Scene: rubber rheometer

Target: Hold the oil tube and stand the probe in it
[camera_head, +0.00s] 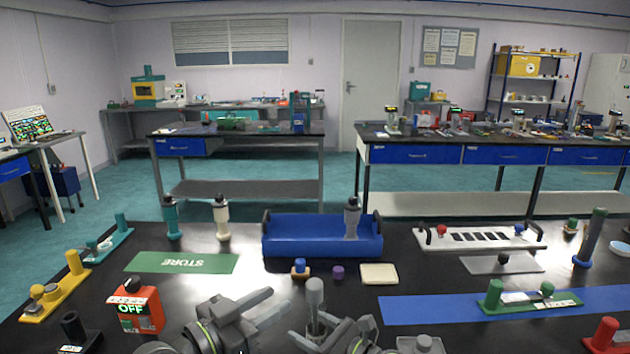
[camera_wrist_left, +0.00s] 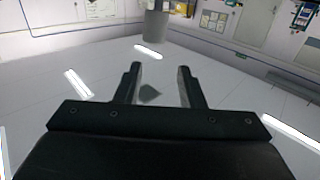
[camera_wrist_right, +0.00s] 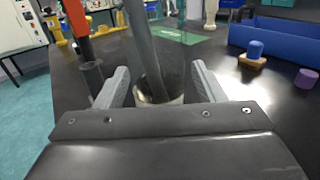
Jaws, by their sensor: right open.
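A grey probe (camera_head: 315,291) with a rounded top stands in a silvery tube (camera_head: 317,326) at the front middle of the bench. In the right wrist view the probe (camera_wrist_right: 144,50) shows as a grey rod leaning slightly inside the tube's rim (camera_wrist_right: 160,98). My right gripper (camera_head: 336,322) is open, its fingers on either side of the tube; the right wrist view shows gaps between fingers (camera_wrist_right: 160,88) and tube. My left gripper (camera_head: 272,303) is open and empty, raised left of the probe. Its wrist view shows the fingers (camera_wrist_left: 158,82) apart, against floor or ceiling. The tube's lower part is hidden.
An orange box marked OFF (camera_head: 141,309) and a black holder (camera_head: 76,331) stand left. A green STORE mat (camera_head: 155,263), a blue tray (camera_head: 310,250) and a blue-topped block (camera_head: 299,269) lie behind. A blue mat (camera_head: 430,309) with a green stand is right.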

